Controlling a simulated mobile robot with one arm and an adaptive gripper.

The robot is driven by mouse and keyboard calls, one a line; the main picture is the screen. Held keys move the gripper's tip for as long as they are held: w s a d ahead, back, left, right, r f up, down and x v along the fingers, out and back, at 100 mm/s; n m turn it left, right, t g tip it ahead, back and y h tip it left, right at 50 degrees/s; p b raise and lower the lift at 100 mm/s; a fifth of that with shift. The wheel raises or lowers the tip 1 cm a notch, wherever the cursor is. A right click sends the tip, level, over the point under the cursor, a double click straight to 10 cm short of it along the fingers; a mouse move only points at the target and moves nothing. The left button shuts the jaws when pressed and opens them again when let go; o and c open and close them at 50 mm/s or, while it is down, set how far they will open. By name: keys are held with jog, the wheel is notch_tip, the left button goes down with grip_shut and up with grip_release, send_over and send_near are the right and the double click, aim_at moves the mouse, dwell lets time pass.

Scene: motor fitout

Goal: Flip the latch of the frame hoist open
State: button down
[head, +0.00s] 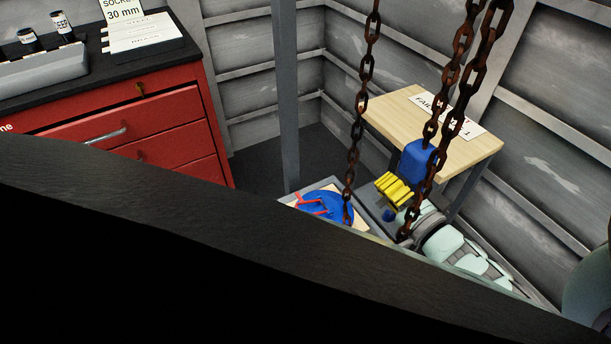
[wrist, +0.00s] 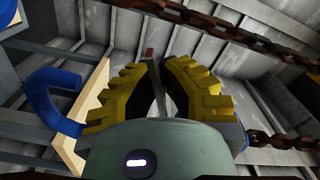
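My gripper (head: 393,187) shows as ribbed yellow fingers beside a hanging chain in the head view. In the wrist view its fingertips (wrist: 157,66) are close together, with a narrow gap between them. A thin grey strip with a reddish tip (wrist: 150,53) shows in that gap. I cannot tell whether it is the latch, or whether the fingers touch it. A blue hook-shaped part (wrist: 50,100) is left of the fingers in the wrist view. A blue block (head: 418,160) is just behind the fingers in the head view. No latch can be made out clearly.
Rusty chains (head: 366,75) hang around my gripper and cross the wrist view (wrist: 220,28). A wooden table (head: 400,105) with a label stands behind. A tray with a blue disc (head: 330,207) is below. A red cabinet (head: 180,115) is left. A dark surface blocks the lower head view.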

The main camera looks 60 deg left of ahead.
jog(key=shift+s+r+m, duration=0.1)
jog(key=shift+r+m, duration=0.1)
jog(key=shift+m, duration=0.4)
jog(key=shift+s+r+m, duration=0.1)
jog(key=shift+r+m, duration=0.05)
jog(key=shift+m, duration=0.45)
jog(key=c, duration=1)
grip_release()
jog(key=d, duration=0.8)
jog(key=s+d, duration=0.1)
jog(key=d, duration=0.3)
